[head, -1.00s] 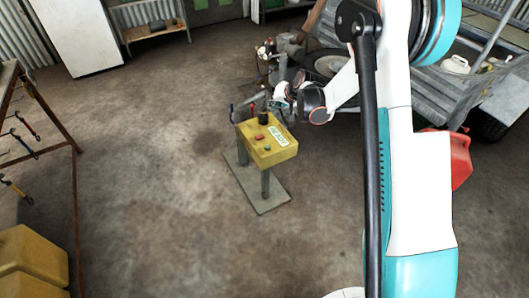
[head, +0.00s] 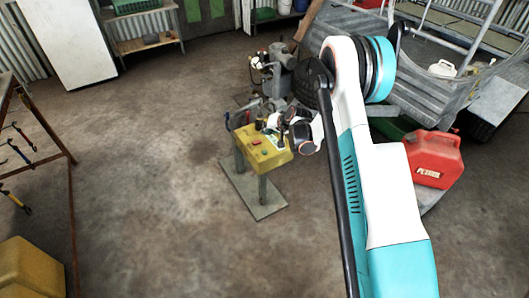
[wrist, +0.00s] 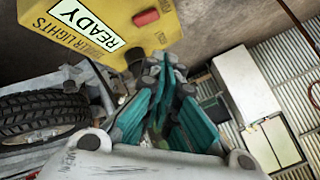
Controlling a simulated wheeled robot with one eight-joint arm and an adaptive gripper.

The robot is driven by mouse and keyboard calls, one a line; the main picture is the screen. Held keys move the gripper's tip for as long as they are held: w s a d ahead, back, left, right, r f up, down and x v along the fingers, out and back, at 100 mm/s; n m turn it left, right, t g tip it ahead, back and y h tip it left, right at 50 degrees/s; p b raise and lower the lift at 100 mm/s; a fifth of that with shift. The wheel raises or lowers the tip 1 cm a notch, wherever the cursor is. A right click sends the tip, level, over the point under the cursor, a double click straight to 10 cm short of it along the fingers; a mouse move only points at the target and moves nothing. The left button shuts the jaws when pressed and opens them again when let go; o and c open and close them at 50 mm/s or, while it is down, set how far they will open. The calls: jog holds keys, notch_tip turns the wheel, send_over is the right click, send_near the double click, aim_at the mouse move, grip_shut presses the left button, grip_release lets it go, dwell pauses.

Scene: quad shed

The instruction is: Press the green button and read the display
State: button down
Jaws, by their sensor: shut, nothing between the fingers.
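A yellow control box (head: 258,158) stands on posts on a flat base plate in the middle of the floor. It has a red button (head: 256,141) and a small green button (head: 264,152) on top. In the wrist view the box (wrist: 95,75) fills the upper left, with the red button (wrist: 146,17). Its white display (wrist: 84,26) reads READY, near lettering TRAILER LIGHTS. The green button is not visible there. My gripper (wrist: 160,68) is shut and empty, its tips by the box's edge. In the head view my gripper (head: 274,130) is over the box's far right part, partly covering the display.
A red fuel can (head: 433,158) stands at the right beside a grey trailer or quad (head: 420,90). A rusty rack with tools (head: 50,130) is at the left. The floor left of the box is clear.

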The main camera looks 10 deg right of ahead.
jog(key=b, duration=0.3)
send_over(266, 150)
notch_tip(266, 150, down, 6)
jog(key=shift+d+f, duration=0.1)
jog(key=shift+f, duration=0.05)
jog(key=shift+s+f+p, duration=0.1)
jog(key=shift+f+p, duration=0.2)
jog(key=shift+f, duration=0.85)
jog(key=shift+f, duration=0.2)
jog(key=shift+f, duration=0.25)
jog(key=shift+f, duration=0.4)
dwell(1.1)
jog(key=shift+r, duration=0.85)
jog(key=shift+r+p, duration=0.1)
jog(key=shift+p, duration=0.2)
jog(key=shift+r+p, duration=0.9)
jog(key=shift+r, duration=1.5)
